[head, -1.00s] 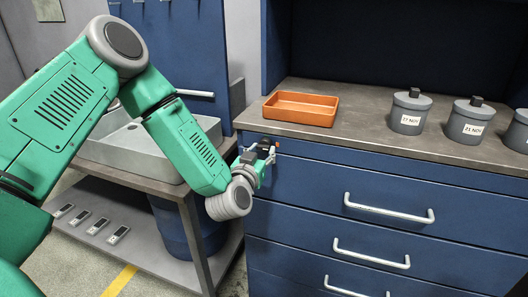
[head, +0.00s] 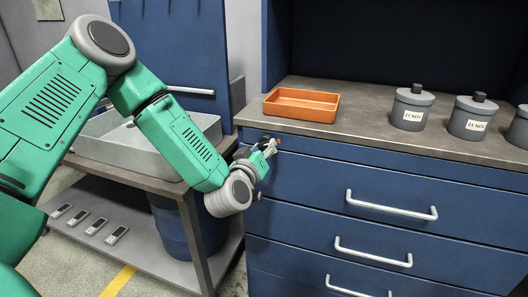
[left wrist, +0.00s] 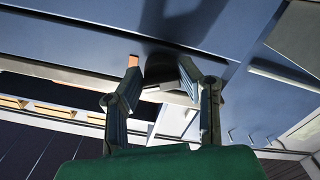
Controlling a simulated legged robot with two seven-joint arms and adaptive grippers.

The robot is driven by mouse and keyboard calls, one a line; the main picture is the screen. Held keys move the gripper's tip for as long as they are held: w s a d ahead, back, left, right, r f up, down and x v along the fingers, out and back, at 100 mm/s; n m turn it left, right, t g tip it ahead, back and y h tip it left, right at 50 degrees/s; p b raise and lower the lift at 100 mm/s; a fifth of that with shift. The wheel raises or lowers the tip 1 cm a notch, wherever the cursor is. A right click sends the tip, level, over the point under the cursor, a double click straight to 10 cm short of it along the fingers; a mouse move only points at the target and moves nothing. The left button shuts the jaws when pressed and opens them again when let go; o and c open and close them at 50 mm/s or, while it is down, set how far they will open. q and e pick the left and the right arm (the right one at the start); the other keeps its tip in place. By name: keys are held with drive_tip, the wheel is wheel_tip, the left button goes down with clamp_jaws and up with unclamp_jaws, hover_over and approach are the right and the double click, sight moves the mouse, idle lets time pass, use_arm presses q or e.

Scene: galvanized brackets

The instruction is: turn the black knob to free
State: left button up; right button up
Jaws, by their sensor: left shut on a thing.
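My left gripper (head: 262,149) is at the top left corner of the blue drawer cabinet (head: 310,170), just under the worktop edge. In the left wrist view, its two fingers (left wrist: 165,95) are around the black knob (left wrist: 188,72), which stands out from the blue front, and the gripper is shut on it. In the head view the fingers mostly hide the knob. A small orange mark (left wrist: 134,62) shows beside the knob, near one fingertip; it also shows in the head view (head: 278,140). My right gripper is not in view.
An orange tray (head: 301,119) and several grey lidded canisters (head: 411,116) stand on the worktop. Drawers with pale handles (head: 392,210) lie below. A grey basin (head: 100,135) on a bench is at left, with a blue bin (head: 172,226) beneath.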

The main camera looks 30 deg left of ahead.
use_arm(q)
drive_tip(key=n+b, duration=0.3)
drive_tip(key=n, duration=0.3)
drive_tip(key=shift+n, duration=0.4)
drive_tip(key=n+b, duration=0.3)
drive_tip(key=n, duration=0.3)
drive_tip(key=shift+r, duration=0.2)
drive_tip(key=o, duration=1.1)
drive_tip(key=shift+o, duration=0.2)
drive_tip(key=shift+a, duration=0.1)
drive_tip(key=shift+s, duration=0.2)
drive_tip(key=v, duration=1.1)
drive_tip(key=shift+s, duration=0.2)
